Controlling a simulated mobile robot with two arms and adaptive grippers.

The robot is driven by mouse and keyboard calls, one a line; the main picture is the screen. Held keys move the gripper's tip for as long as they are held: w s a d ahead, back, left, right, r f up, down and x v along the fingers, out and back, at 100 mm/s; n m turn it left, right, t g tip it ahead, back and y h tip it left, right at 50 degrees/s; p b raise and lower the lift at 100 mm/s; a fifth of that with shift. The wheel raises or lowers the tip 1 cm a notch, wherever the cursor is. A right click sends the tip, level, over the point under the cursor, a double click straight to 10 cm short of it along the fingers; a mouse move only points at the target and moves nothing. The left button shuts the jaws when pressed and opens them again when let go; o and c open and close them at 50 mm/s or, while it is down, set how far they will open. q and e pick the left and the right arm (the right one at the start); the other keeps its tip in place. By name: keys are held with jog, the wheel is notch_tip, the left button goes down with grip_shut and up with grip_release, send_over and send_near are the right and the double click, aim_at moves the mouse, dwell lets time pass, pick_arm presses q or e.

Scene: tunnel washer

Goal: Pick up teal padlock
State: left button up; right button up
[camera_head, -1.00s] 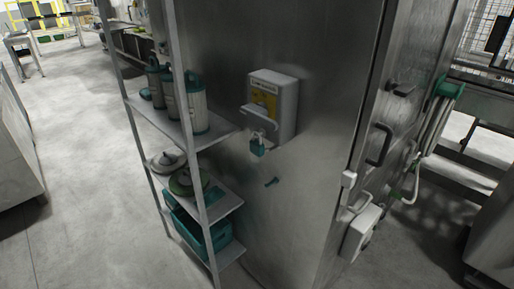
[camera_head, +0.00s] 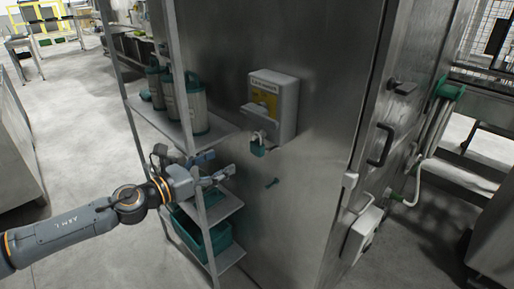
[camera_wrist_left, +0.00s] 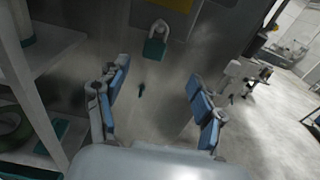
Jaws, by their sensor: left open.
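The teal padlock (camera_head: 257,149) hangs by its pale shackle below the grey wall box (camera_head: 287,105) on the steel cabinet side. In the left wrist view the padlock (camera_wrist_left: 154,49) is near the top, beyond the fingers and between their lines. My left gripper (camera_head: 219,165) is open and empty, to the left of and slightly below the padlock, apart from it, in front of the shelf rack. Its blue-padded fingers show wide apart in the left wrist view (camera_wrist_left: 160,92). My right gripper is not in view.
A metal shelf rack (camera_head: 205,228) with teal-and-white canisters (camera_head: 194,104) and a teal crate (camera_head: 220,236) stands close beside my left arm. A small teal peg (camera_head: 272,183) sticks out below the padlock. Door handles (camera_head: 380,145) are at right.

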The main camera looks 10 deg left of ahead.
pick_arm(q)
jog(key=p, duration=0.2)
send_near(253, 143)
jog(key=w+d, duration=0.2)
jog(key=d, duration=0.1)
jog(key=shift+a+f+p+x, duration=0.1)
jog(key=shift+f+p+x, duration=0.15)
jog(key=shift+x, duration=0.8)
jog(key=shift+a+f+p+x, duration=0.1)
jog(key=shift+f+p+x, duration=0.1)
jog(key=shift+x, duration=0.85)
jog(key=shift+a+f+p+x, duration=0.15)
jog(key=shift+p+x, duration=0.1)
jog(key=shift+x, duration=0.8)
jog(key=shift+c, duration=0.8)
jog(key=shift+w, duration=0.1)
jog(key=c, duration=1.1)
jog(key=shift+c, duration=0.2)
jog(key=shift+r, duration=0.2)
jog(key=shift+r, duration=0.55)
jog(key=f+b+v, duration=0.1)
jog(key=b+v, duration=0.7)
jog(key=v, duration=1)
